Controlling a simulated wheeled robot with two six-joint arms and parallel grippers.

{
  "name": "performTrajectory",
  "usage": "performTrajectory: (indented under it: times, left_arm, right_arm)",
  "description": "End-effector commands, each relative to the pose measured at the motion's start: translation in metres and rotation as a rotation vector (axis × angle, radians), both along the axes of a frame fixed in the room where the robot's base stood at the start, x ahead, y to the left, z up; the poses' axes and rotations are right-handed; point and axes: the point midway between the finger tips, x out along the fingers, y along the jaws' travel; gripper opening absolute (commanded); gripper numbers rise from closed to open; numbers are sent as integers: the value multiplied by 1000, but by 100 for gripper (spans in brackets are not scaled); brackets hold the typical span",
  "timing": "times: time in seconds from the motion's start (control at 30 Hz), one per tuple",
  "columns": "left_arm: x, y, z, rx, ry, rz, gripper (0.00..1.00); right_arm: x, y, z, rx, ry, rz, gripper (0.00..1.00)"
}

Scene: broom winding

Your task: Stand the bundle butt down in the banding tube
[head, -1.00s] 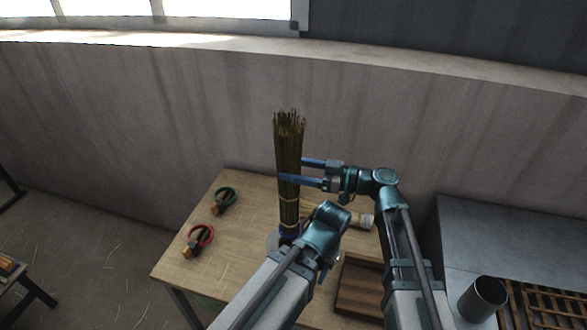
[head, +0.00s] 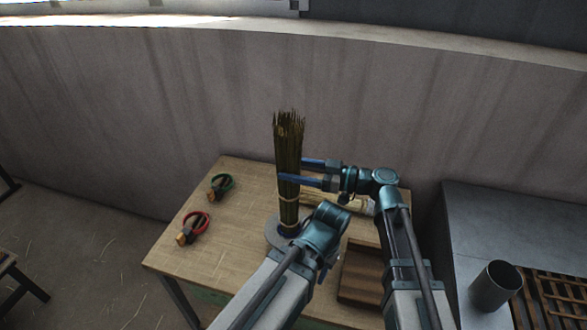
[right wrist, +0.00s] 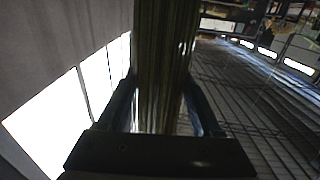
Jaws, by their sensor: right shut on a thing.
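In the right wrist view the stalks (right wrist: 165,60) stand between the two fingers. The bundle's lower end is at a round grey base (head: 274,232) on the table, which looks like the banding tube. My left arm partly covers this spot, so I cannot tell how deep the butt sits.
The wooden table (head: 225,245) holds green-handled (head: 221,186) and red-handled (head: 193,229) tools at left. A wooden tray (head: 358,275) lies at right front, and a pale roll (head: 350,204) lies behind my arms. A metal cylinder (head: 495,287) and slatted rack (head: 555,300) are on the grey bench.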

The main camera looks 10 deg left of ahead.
Motion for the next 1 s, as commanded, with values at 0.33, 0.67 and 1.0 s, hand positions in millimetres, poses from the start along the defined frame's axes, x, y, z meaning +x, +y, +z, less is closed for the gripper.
performTrajectory:
  times: [0.33,0.67,1.0]
  left_arm:
    - [0,0,-31,0,0,0,40]
    - [0,0,-50,0,0,0,40]
    - [0,0,-51,0,0,0,40]
  right_arm:
    - [0,0,-31,0,0,0,27]
    - [0,0,-50,0,0,0,27]
    - [0,0,-51,0,0,0,27]
